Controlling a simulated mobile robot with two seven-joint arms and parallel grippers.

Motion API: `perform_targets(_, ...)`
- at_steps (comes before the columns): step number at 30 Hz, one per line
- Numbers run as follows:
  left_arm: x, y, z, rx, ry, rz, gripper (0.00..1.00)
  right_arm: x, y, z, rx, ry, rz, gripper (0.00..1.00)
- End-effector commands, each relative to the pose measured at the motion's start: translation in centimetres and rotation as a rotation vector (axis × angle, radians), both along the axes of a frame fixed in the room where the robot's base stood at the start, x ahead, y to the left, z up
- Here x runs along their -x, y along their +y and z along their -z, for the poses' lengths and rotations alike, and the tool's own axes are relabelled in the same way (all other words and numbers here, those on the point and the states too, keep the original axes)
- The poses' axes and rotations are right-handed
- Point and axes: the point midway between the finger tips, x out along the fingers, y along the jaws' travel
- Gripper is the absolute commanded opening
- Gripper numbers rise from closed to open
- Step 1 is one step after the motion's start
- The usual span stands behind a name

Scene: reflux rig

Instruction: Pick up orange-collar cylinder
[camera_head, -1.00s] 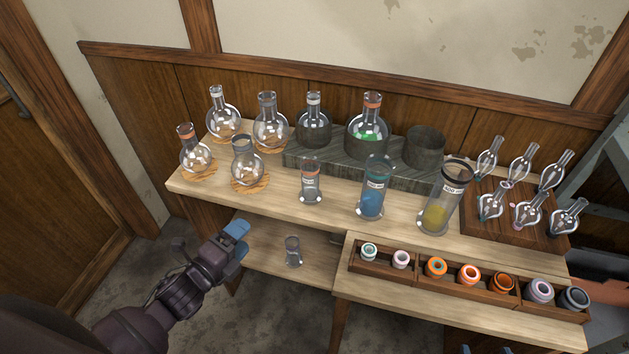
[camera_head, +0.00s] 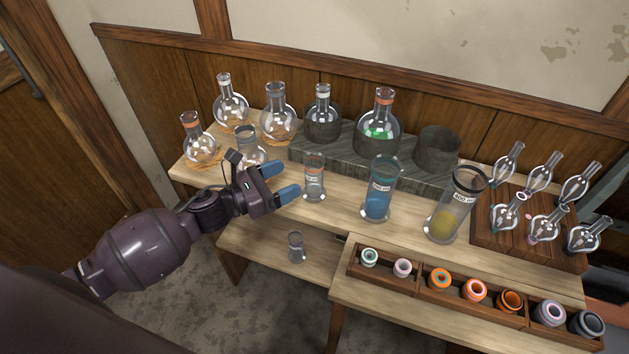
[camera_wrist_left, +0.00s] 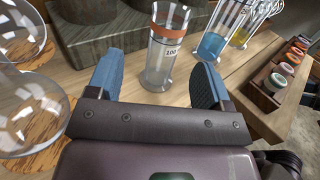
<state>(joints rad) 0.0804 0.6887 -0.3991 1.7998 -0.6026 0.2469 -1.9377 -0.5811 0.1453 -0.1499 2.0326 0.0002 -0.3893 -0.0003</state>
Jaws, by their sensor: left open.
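In the left wrist view the cylinder (camera_wrist_left: 162,62) stands ahead, between the lines of my two blue fingertips. My left gripper (camera_head: 281,182) is open and empty, just left of the cylinder in the head view, with its fingers pointing toward it. No contact shows. My right gripper is not in view.
A blue-filled cylinder (camera_head: 380,190) and a yellow-filled cylinder (camera_head: 455,207) stand to the right. A collared flask (camera_head: 249,150) stands close behind my left gripper. A grey stepped block (camera_head: 300,152) runs behind. A small glass (camera_head: 296,246) sits on the lower shelf.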

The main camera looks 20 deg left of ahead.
Motion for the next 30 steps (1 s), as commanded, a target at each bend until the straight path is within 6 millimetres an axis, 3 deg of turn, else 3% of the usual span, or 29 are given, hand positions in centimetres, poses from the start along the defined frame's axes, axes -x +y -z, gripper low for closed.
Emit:
perform_targets(11, -2.1, -2.1, -0.3, 0.003, 0.0, 0.0, 0.73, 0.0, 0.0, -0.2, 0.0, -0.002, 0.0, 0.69)
perform_targets(19, -4.4, -4.8, -0.6, 0.003, 0.001, -0.001, 0.73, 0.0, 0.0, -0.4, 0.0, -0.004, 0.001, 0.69)
perform_targets(30, -5.1, -5.5, -0.5, 0.003, 0.003, -0.001, 0.73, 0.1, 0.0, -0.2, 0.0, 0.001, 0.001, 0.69)
